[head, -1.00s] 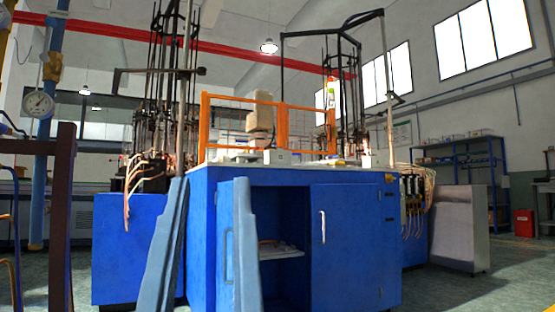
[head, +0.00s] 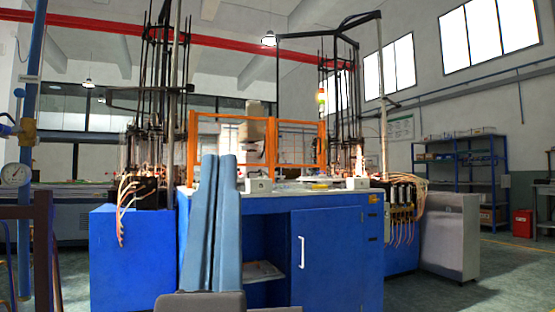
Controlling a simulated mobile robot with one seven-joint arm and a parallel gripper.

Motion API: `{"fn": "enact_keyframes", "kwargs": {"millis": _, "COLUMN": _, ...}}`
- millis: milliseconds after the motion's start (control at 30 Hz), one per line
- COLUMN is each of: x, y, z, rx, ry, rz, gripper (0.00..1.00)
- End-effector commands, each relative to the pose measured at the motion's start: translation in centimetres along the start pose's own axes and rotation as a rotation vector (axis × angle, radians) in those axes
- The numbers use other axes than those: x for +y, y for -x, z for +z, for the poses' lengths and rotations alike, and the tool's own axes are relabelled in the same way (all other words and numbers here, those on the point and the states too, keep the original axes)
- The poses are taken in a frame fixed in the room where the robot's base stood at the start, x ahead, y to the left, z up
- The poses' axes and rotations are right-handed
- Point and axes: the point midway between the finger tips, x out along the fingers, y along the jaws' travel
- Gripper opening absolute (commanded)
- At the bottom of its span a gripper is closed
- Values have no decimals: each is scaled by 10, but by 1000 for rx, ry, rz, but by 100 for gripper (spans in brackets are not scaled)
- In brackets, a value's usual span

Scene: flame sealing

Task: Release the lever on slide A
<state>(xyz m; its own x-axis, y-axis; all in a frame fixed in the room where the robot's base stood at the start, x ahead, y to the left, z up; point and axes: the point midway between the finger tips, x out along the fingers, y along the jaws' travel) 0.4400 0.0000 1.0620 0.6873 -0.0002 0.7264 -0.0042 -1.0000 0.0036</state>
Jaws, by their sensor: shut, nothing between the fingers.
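My gripper (head: 218,160) stands upright in front of the blue cabinet, its two blue-grey fingers side by side and closed with nothing between them. Its dark grey body (head: 200,303) shows at the bottom edge. The fingers cover part of the cabinet's left front and the orange fence. A left machine tower (head: 160,100) of black rods and a right machine tower (head: 345,100) stand at either side of the cabinet. I cannot make out which part is slide A, and its lever is too small or hidden to tell.
The blue cabinet (head: 335,245) has a door with a white handle. An orange mesh fence (head: 295,150) stands on its top. A blue pipe with a gauge (head: 15,175) and a dark post (head: 42,250) are at left. Green floor (head: 500,275) is free at right.

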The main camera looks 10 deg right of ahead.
Motion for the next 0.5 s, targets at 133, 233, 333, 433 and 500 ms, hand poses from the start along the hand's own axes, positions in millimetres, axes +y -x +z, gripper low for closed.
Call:
{"fn": "enact_keyframes", "kwargs": {"millis": 133, "x": 0, "y": -51, "z": -48, "rx": 0, "ry": -2, "rz": 0, "gripper": 0}}
{"fn": "enact_keyframes", "kwargs": {"millis": 233, "x": 0, "y": -75, "z": -71, "rx": 0, "ry": -3, "rz": 0, "gripper": 0}}
{"fn": "enact_keyframes", "kwargs": {"millis": 333, "x": 0, "y": -99, "z": -94, "rx": 0, "ry": -3, "rz": 0, "gripper": 0}}
{"fn": "enact_keyframes", "kwargs": {"millis": 433, "x": 1, "y": -124, "z": -117, "rx": -1, "ry": -4, "rz": 0, "gripper": 0}}
{"fn": "enact_keyframes", "kwargs": {"millis": 500, "x": 1, "y": -140, "z": -133, "rx": -1, "ry": -4, "rz": 0, "gripper": 0}}
